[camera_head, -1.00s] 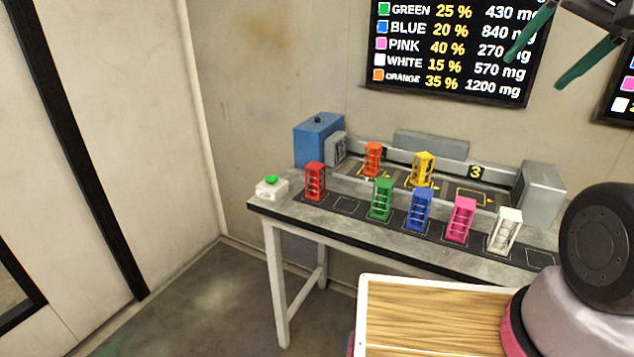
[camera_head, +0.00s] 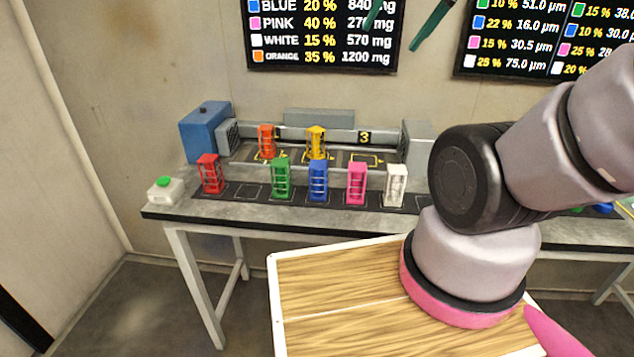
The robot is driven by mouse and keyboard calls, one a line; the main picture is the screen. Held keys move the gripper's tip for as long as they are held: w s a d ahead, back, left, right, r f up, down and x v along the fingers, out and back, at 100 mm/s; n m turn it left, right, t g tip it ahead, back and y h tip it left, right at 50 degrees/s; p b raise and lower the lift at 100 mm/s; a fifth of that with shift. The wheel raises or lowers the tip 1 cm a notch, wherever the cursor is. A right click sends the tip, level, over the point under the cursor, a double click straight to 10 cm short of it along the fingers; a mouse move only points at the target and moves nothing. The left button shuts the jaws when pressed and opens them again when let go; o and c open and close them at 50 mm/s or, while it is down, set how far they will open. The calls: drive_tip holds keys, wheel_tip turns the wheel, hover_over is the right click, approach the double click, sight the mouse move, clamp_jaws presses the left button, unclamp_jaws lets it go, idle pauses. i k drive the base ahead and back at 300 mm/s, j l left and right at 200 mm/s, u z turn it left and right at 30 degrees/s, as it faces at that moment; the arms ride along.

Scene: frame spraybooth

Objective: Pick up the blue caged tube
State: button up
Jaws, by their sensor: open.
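The blue caged tube (camera_head: 318,181) stands upright in the front row on the grey workbench (camera_head: 215,215). The green caged tube (camera_head: 281,179) stands just to its left and the pink caged tube (camera_head: 357,184) just to its right. My gripper (camera_head: 390,38) shows only as two dark green fingers at the top edge of the picture. The fingers are apart with nothing between them. In the picture they are above and to the right of the blue tube, well clear of it. The rest of the gripper is out of view.
A red tube (camera_head: 210,174) and white tube (camera_head: 396,186) share the front row. Orange (camera_head: 267,141) and yellow (camera_head: 316,143) tubes stand behind. A blue box (camera_head: 203,135) and a green-button box (camera_head: 165,191) are at left. Wall screens (camera_head: 322,45) hang above.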

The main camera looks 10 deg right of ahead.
sight(318, 169)
drive_tip(key=l+u, duration=0.3)
drive_tip(key=l, duration=0.2)
drive_tip(key=k+l+u, duration=0.1)
drive_tip(key=l+u, duration=0.2)
drive_tip(key=l, duration=0.15)
drive_tip(key=k+l+u, duration=0.15)
drive_tip(key=l+u, duration=0.15)
drive_tip(key=l, duration=0.2)
